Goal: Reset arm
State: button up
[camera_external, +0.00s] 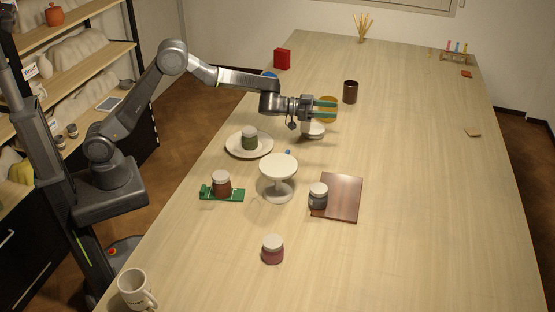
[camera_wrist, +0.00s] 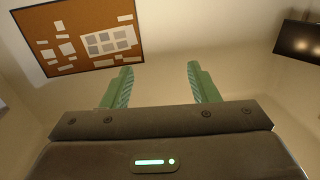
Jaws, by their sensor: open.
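My gripper (camera_external: 328,107) is open, its two green fingers held level above the table's left side and pointing right. My arm reaches out from the left, bent at the elbow. In the external view an amber thing shows partly behind the fingers; its full shape is hidden.
A dark cup (camera_external: 350,92) stands beyond. The table's right side is mostly clear.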

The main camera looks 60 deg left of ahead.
notch_tip(320, 180, down, 8)
jog(key=s, duration=0.3)
jog(key=shift+f+b, duration=0.25)
jog(key=shift+b, duration=0.1)
jog(key=shift+w+a, duration=0.1)
dwell(1.2)
